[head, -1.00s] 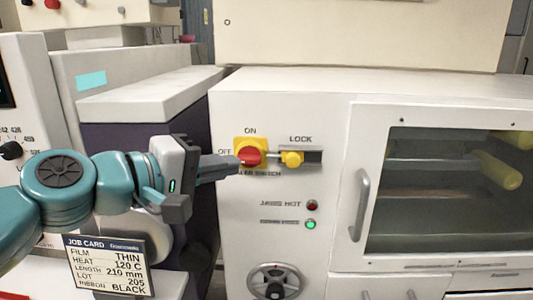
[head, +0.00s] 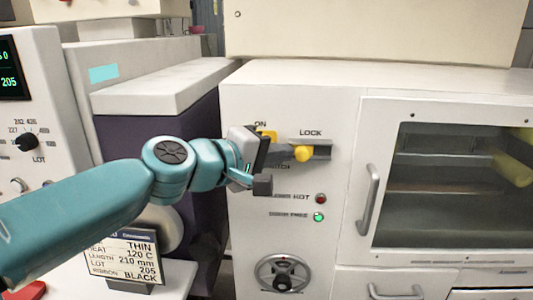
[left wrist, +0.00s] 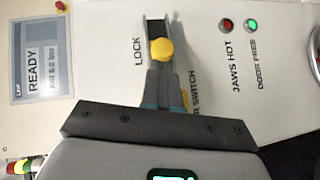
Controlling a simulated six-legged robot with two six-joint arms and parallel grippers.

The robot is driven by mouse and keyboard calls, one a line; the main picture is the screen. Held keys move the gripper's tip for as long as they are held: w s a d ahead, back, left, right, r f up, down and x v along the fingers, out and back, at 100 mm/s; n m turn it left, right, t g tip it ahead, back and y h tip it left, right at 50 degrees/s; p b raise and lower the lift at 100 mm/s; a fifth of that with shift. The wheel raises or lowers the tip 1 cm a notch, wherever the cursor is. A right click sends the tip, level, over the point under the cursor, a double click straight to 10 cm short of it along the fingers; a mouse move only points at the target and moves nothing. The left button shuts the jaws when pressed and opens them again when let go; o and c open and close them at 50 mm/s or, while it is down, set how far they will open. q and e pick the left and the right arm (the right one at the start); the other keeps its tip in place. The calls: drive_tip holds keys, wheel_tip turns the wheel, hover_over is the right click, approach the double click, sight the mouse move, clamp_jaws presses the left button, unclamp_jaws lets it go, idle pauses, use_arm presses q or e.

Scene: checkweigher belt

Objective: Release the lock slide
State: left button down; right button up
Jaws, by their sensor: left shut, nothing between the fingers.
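The lock slide is a yellow knob (head: 303,153) in a short dark horizontal slot (head: 322,151) under the word LOCK. It sits toward the slot's left end in the head view, with empty slot to its right. In the left wrist view the knob (left wrist: 162,49) is just beyond my fingertips, with the open slot (left wrist: 155,26) above it. My left gripper (head: 290,152) is shut and empty, its tips right at the knob's left side. I cannot tell whether they touch it. My right gripper is not in view.
The power switch's yellow plate (head: 266,136) is mostly hidden behind my left gripper. Below are a dark red lamp (head: 321,198) and a lit green lamp (head: 319,217). A windowed door with a handle (head: 368,198) is at right, and a handwheel (head: 283,275) is below.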

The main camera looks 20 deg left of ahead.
sight(305, 153)
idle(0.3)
use_arm(q)
drive_tip(key=d, duration=0.1)
drive_tip(key=d+p, duration=0.1)
drive_tip(key=d, duration=0.1)
drive_tip(key=shift+w+d, duration=0.15)
drive_tip(key=shift+w, duration=0.25)
drive_tip(key=shift+s, duration=0.1)
